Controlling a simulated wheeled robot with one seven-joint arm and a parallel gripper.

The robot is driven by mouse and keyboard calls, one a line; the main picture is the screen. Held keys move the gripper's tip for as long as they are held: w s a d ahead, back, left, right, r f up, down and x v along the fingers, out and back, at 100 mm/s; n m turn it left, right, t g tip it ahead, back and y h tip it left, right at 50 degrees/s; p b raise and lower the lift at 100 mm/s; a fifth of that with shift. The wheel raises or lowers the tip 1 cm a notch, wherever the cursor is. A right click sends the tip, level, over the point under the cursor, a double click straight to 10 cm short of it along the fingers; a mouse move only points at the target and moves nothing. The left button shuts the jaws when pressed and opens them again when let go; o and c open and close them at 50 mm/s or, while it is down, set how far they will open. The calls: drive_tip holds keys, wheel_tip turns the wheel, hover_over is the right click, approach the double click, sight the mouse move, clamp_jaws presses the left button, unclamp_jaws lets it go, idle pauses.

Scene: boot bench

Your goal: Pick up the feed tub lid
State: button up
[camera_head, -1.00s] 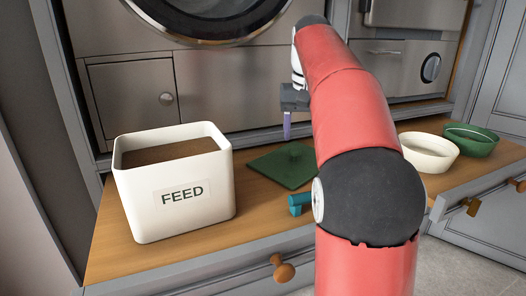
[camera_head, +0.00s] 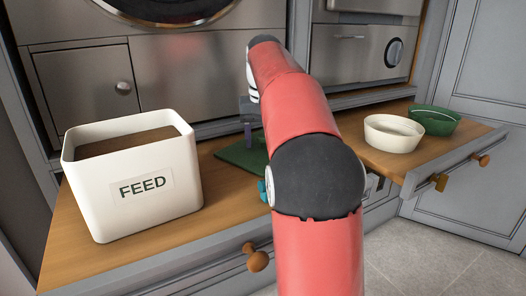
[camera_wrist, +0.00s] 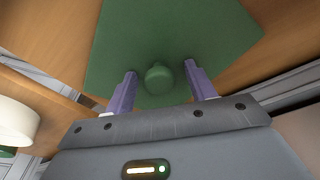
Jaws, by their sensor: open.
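The feed tub lid (camera_head: 234,154) is a flat green square with a round knob, lying on the wooden bench right of the feed tub (camera_head: 178,190). My arm hides its right part in the head view. In the wrist view the lid (camera_wrist: 125,50) fills the upper middle, with its knob (camera_wrist: 158,78) between the fingertips. My gripper (camera_wrist: 160,72) is open, one purple finger on each side of the knob. The head view shows a finger of my gripper (camera_head: 248,134) over the lid. Whether the fingers touch the knob I cannot tell.
The white tub is open, labelled FEED, with brown contents. A teal object (camera_head: 262,190) is mostly hidden behind my arm. A white bowl (camera_head: 392,142) and a green bowl (camera_head: 434,127) stand at the bench's right end. Steel cabinet fronts (camera_head: 185,80) rise behind.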

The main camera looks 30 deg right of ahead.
drive_tip(key=c, duration=1.1)
drive_tip(key=shift+o, duration=0.2)
drive_tip(key=shift+r, duration=0.1)
